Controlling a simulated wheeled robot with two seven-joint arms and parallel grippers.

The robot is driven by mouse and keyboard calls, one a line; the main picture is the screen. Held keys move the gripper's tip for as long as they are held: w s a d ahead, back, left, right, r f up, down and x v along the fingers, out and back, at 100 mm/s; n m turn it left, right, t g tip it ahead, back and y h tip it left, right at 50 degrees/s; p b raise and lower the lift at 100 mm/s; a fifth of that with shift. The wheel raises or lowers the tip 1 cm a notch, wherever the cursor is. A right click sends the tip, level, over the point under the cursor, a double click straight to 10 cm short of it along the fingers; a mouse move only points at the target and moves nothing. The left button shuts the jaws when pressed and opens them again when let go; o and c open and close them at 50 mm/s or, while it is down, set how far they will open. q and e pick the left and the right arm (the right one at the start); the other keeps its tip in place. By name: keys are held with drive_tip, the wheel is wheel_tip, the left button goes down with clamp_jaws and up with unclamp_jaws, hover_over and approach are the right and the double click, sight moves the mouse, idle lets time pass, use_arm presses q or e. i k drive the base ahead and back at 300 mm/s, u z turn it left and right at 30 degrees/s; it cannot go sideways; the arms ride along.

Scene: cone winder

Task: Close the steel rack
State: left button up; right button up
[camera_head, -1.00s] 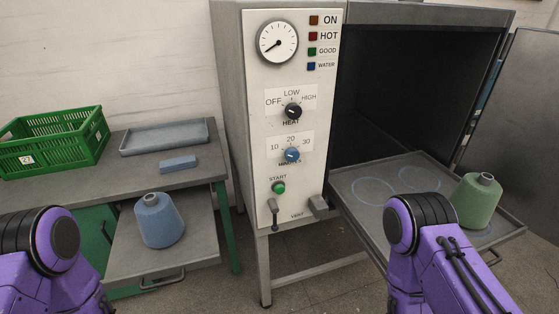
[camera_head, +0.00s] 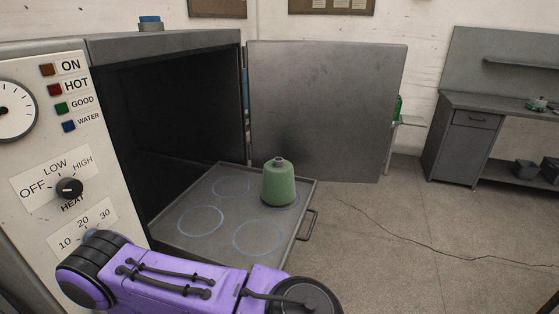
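The steel rack (camera_head: 280,242) is a flat grey tray with blue circles, pulled out of the dark open chamber of the machine. A dark handle (camera_head: 308,226) is on its right front edge. A green yarn cone (camera_head: 279,184) stands upright on the rack near its far right corner. A purple arm of mine crosses the bottom of the view in front of the rack's near side. Neither of my grippers shows.
The chamber's grey door (camera_head: 325,110) stands swung wide open behind the rack. The control panel (camera_head: 62,160) is at the left. A grey workbench (camera_head: 470,110) stands at the far right. The floor (camera_head: 385,230) right of the rack is clear.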

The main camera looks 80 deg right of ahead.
sight(222, 219)
drive_tip(key=i, duration=0.1)
drive_tip(key=z, duration=2.8)
